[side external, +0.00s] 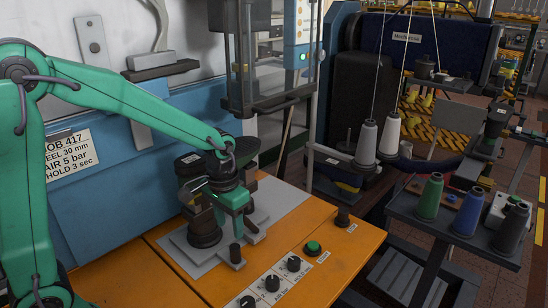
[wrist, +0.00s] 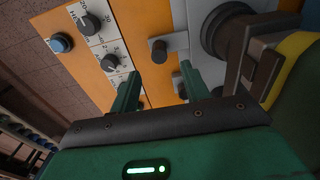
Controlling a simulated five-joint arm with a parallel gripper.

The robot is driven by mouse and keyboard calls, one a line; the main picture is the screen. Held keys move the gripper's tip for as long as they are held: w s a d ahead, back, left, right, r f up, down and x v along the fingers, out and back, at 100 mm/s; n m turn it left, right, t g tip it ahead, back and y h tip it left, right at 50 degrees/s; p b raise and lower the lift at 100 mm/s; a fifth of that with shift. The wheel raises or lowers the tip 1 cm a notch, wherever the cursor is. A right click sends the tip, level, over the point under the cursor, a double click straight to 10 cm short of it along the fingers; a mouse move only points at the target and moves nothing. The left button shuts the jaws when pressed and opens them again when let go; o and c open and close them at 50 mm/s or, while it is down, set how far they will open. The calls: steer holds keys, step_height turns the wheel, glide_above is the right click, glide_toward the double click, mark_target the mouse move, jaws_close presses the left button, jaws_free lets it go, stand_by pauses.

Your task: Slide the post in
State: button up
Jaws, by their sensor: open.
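A short dark post (side external: 235,253) stands upright at the front edge of a grey plate (side external: 180,247) on the orange bench. In the wrist view the post (wrist: 158,50) lies just beyond my fingertips, near the gap between them, with a grey bar (wrist: 177,42) running from it toward a thick dark round base (wrist: 225,35). My green gripper (side external: 242,222) is low over the plate, behind the post; its two fingers (wrist: 160,75) are apart with nothing between them. In the side view my gripper partly hides the dark fixture. Whether a finger touches the post I cannot tell.
Black dials (side external: 272,283) on a white panel and a green button (side external: 313,247) lie at the front right. Another dark knob (side external: 342,217) stands at the bench's right corner. A blue machine body (side external: 90,205) stands behind. A stand with thread cones (side external: 467,212) is at the right.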

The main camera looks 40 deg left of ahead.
mark_target(235, 247)
steer(key=shift+w+d+f, duration=0.1)
steer(key=shift+w+f, duration=0.1)
steer(key=shift+f, duration=0.25)
steer(key=shift+w+d+f, duration=0.1)
steer(key=shift+w+f, duration=0.1)
steer(key=shift+f, duration=0.25)
steer(key=shift+f, duration=0.1)
steer(key=shift+f, duration=3.8)
jaws_close()
